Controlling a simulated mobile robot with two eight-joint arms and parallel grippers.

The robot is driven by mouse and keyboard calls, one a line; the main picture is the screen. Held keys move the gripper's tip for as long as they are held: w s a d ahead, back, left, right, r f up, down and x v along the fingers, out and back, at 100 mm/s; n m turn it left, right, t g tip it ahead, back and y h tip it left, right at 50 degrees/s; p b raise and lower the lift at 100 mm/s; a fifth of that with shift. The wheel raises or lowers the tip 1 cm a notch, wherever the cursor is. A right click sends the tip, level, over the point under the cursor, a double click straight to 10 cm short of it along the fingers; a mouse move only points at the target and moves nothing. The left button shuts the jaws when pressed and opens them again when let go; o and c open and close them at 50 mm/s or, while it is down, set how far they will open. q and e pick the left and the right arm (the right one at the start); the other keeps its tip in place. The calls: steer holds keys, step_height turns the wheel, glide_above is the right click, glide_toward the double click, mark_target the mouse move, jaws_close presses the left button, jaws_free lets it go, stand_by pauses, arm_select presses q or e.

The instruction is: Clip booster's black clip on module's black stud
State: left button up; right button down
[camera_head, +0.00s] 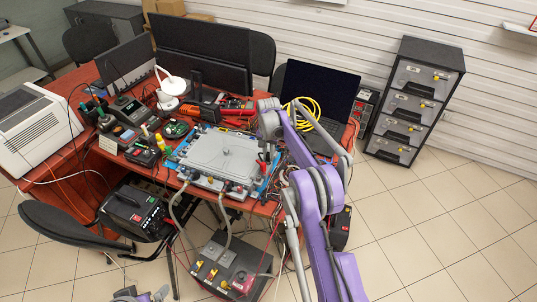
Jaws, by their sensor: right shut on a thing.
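The module, a flat grey unit (215,157), lies on a blue mat on the red-brown table. Small fittings and cables line its front edge; I cannot make out the black stud among them. The booster, a dark grey box with yellow and red parts (222,262), stands below the table's front, with grey hoses and thin cables rising from it. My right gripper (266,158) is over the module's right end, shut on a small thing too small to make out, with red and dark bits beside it. My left gripper (142,296) is partly cut off at the bottom edge.
A laptop (318,95) with a coiled yellow cable is behind my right arm. Tools, meters and a white lamp (172,85) crowd the table's left and back. A black device (135,210) is left of the booster. The tiled floor at right is clear.

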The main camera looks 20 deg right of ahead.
steer(key=shift+f, duration=0.1)
stand_by(0.5)
steer(key=c, duration=0.7)
jaws_free()
steer(key=shift+c, duration=0.2)
steer(key=o, duration=0.3)
step_height(320, 180, up, 9)
steer(key=shift+r+p, duration=0.1)
steer(key=shift+p, duration=1.15)
arm_select(q)
steer(key=w+r, duration=0.1)
steer(key=r, duration=0.1)
steer(key=w+r, duration=0.1)
steer(key=shift+r, duration=0.35)
